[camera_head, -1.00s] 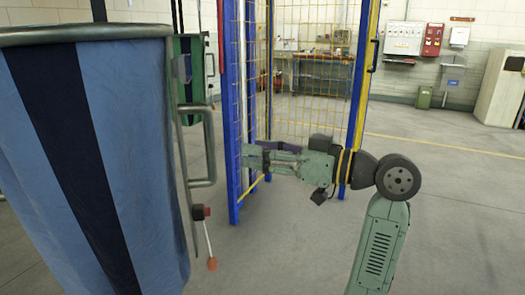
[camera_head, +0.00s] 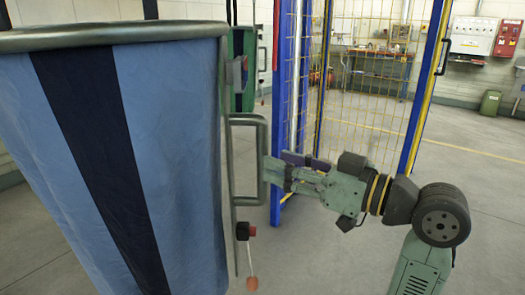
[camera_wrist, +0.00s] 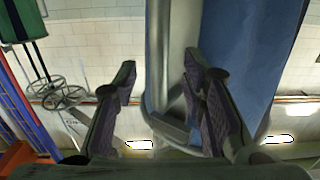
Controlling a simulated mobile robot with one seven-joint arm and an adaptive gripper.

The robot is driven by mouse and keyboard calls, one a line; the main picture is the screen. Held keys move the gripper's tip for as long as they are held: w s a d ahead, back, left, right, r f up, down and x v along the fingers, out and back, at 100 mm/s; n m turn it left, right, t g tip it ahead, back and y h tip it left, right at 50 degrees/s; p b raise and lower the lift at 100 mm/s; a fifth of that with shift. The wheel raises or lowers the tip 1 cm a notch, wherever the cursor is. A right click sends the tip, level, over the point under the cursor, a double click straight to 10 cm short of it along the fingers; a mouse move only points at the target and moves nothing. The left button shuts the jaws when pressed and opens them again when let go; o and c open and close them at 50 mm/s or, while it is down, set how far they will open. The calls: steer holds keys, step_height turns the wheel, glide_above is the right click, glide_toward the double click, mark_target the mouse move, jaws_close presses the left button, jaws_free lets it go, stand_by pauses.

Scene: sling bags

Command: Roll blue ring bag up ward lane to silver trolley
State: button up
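The blue ring bag (camera_head: 180,130), light blue with a dark navy stripe, hangs from a grey metal ring (camera_head: 110,36) and fills the left of the head view. A looped metal handle (camera_head: 262,135) stands out from its right side. My gripper (camera_head: 272,172) is at the handle's lower right part; whether it touches is unclear. In the wrist view my gripper (camera_wrist: 158,75) has its two fingers spread, with a grey upright (camera_wrist: 172,50) and the blue cloth (camera_wrist: 235,60) beyond them. I cannot identify a silver trolley in either view.
A blue-framed yellow mesh gate (camera_head: 370,80) stands close behind my arm. A green bag (camera_head: 240,75) hangs behind the blue one. A bench (camera_head: 375,62) and a green bin (camera_head: 490,103) are at the back. Floor at the right (camera_head: 480,180) is clear.

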steer(key=shift+p+x, duration=0.45)
steer(key=shift+x, duration=2.15)
steer(key=shift+c, duration=0.6)
jaws_close()
